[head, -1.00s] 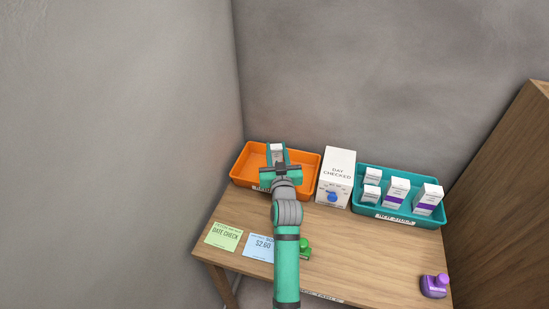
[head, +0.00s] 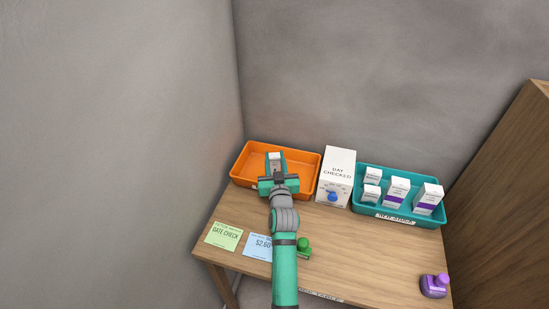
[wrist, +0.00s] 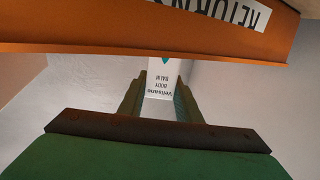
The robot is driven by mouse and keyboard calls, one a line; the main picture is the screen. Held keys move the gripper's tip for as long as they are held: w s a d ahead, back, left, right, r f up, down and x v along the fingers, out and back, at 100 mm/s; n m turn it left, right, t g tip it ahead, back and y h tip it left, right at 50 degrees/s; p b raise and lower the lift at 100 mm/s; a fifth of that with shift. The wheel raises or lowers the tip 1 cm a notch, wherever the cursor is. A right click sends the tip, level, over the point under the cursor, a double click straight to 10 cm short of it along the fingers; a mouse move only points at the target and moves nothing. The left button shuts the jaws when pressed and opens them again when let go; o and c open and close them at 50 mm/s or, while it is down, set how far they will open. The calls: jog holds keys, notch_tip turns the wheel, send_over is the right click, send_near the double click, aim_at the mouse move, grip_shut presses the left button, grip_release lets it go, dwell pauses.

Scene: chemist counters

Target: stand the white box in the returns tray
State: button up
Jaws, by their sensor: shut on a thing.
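The white box (head: 275,157) is between the fingers of my gripper (head: 275,164), over or inside the orange returns tray (head: 243,165); its height above the tray floor is hard to tell. In the wrist view the white box (wrist: 161,85) carries the words "BODY BALM" and sits between the two fingers of my gripper (wrist: 162,100). The tray's front wall (wrist: 200,32) with its returns label crosses the top of that view. The box's lower part is hidden behind the tray wall there.
A teal tray (head: 400,220) holds several white boxes. Green and purple stamps (head: 304,246), (head: 434,286) and two cards (head: 224,236) lie on the wooden counter (head: 350,260).

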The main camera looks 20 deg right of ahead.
jog(key=shift+f, duration=0.15)
jog(key=o, duration=1)
jog(key=shift+a, duration=0.1)
jog(key=v, duration=0.8)
jog(key=r+v, duration=0.1)
jog(key=v, duration=0.3)
jog(key=shift+s+r, duration=0.1)
